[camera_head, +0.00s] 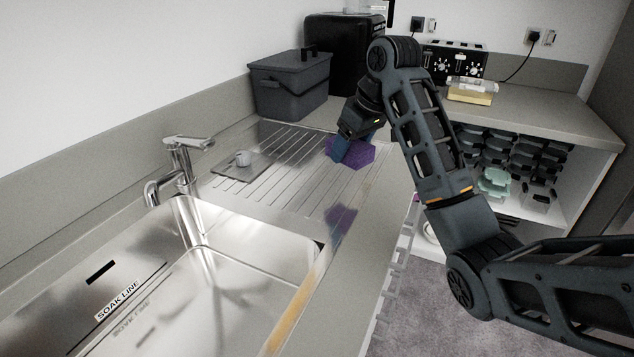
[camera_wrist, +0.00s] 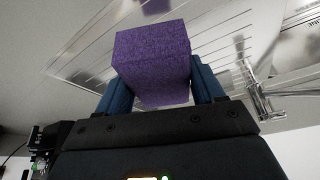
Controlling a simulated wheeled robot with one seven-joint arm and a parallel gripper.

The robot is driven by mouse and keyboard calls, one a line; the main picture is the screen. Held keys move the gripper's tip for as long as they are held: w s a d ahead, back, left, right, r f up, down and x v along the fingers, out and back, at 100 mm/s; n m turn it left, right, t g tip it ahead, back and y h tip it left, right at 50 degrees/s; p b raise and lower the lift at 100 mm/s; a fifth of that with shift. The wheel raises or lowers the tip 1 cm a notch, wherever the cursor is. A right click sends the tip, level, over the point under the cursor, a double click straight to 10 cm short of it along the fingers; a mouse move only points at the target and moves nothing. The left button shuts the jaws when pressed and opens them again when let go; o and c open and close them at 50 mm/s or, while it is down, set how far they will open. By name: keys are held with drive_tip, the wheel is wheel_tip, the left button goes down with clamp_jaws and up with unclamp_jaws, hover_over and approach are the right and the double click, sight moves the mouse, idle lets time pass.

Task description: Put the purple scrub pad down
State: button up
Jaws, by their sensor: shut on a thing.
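The purple scrub pad (camera_head: 356,154) is a block over the ridged metal drainboard (camera_head: 290,190), near its right front edge. My gripper (camera_head: 338,148) is shut on it from above, and the blue fingers show at its left side. In the wrist view the purple scrub pad (camera_wrist: 152,60) sits between the two blue fingers of my gripper (camera_wrist: 158,92). A purple reflection shows in the metal below the pad.
A grey lidded bin (camera_head: 290,85) stands behind. The sink (camera_head: 200,270) and tap (camera_head: 178,165) are at front left.

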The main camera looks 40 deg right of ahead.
drive_tip(key=p, duration=0.1)
approach(317, 182)
drive_tip(key=shift+w+d+f, duration=0.2)
drive_tip(key=shift+w+f, duration=0.4)
drive_tip(key=shift+w, duration=0.3)
drive_tip(key=shift+w+a+f, duration=0.2)
drive_tip(key=shift+w+f, duration=0.1)
drive_tip(key=shift+f, duration=1.95)
drive_tip(key=shift+f, duration=0.1)
drive_tip(key=o, duration=1)
drive_tip(key=p+v, duration=0.1)
drive_tip(key=v, duration=1.1)
